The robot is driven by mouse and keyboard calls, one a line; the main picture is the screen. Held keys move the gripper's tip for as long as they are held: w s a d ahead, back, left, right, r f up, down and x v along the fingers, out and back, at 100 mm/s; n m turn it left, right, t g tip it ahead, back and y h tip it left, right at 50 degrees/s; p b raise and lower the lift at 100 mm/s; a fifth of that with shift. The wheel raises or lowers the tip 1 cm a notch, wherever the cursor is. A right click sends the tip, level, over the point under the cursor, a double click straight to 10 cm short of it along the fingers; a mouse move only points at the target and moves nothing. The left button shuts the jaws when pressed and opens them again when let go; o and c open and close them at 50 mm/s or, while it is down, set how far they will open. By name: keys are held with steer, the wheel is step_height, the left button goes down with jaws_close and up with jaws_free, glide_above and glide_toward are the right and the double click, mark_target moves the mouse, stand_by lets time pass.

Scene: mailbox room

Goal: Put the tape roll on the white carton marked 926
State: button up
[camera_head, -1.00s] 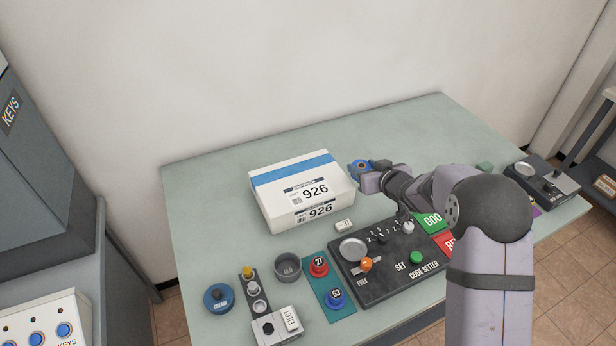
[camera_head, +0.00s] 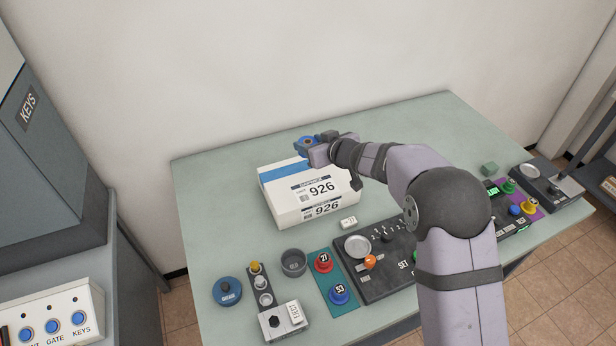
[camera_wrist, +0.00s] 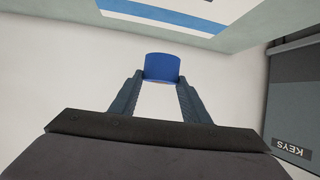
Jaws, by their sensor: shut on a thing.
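The white carton (camera_head: 290,206) has a blue stripe and labels reading 926. It lies flat on the table, and its top edge with the blue stripe shows in the wrist view (camera_wrist: 190,8). In the wrist view the roll (camera_wrist: 162,68) sits between the two fingertips. The gap between roll and carton is hard to judge. My arm hides part of the table to the right.
A second round blue item (camera_head: 227,291) lies at the table's front left. A grey cup (camera_head: 293,262), red and blue buttons on a teal plate (camera_head: 325,290) and a black code-setter panel (camera_head: 372,270) stand in front of the carton. The table (camera_head: 215,180) is clear left of the carton.

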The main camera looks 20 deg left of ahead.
mark_target(311, 181)
steer(key=shift+f+b, duration=0.5)
steer(key=shift+f, duration=4.5)
steer(key=shift+f, duration=0.2)
steer(key=o, duration=1)
steer(key=shift+o, duration=0.2)
steer(key=shift+r, duration=0.1)
steer(key=shift+r, duration=0.1)
steer(key=b+v, duration=0.2)
steer(key=v, duration=1)
